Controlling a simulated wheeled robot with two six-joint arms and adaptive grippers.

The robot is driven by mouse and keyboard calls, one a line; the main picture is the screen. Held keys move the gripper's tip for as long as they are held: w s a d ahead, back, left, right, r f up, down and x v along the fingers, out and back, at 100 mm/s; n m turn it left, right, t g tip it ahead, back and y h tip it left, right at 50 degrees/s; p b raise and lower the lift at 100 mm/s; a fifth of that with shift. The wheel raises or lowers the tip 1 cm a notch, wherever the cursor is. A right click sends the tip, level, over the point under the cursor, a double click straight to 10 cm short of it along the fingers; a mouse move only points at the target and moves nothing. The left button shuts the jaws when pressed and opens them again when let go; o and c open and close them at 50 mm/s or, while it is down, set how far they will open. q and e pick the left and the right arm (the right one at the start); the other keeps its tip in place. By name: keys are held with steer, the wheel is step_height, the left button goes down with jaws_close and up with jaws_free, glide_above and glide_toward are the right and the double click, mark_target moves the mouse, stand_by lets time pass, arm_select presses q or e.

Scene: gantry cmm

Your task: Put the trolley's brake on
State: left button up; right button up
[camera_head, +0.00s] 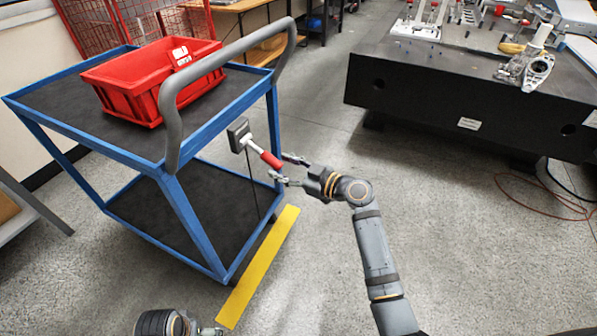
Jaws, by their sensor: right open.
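The trolley (188,222) has a blue frame, two dark shelves and a grey push handle (172,118). Its brake lever (264,154) is at the handle end, on the right. The lever has a white shaft, a red grip and a dark square mount (239,134), and slopes down to the right. My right gripper (283,169) is open, with its fingertips close to the lower end of the red grip. Whether they touch or straddle it is unclear. My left gripper (212,331) is mostly cut off at the bottom edge, and its jaws are not clear.
A red crate (130,93) stands on the trolley's top shelf. A yellow strip (262,262) lies on the floor beside the trolley. A dark block-like table (440,95) with equipment on it stands at the upper right, with a red cable (545,207) on the floor below. Floor between is clear.

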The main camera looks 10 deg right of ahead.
steer(key=v, duration=0.9)
steer(key=shift+s+d, duration=0.1)
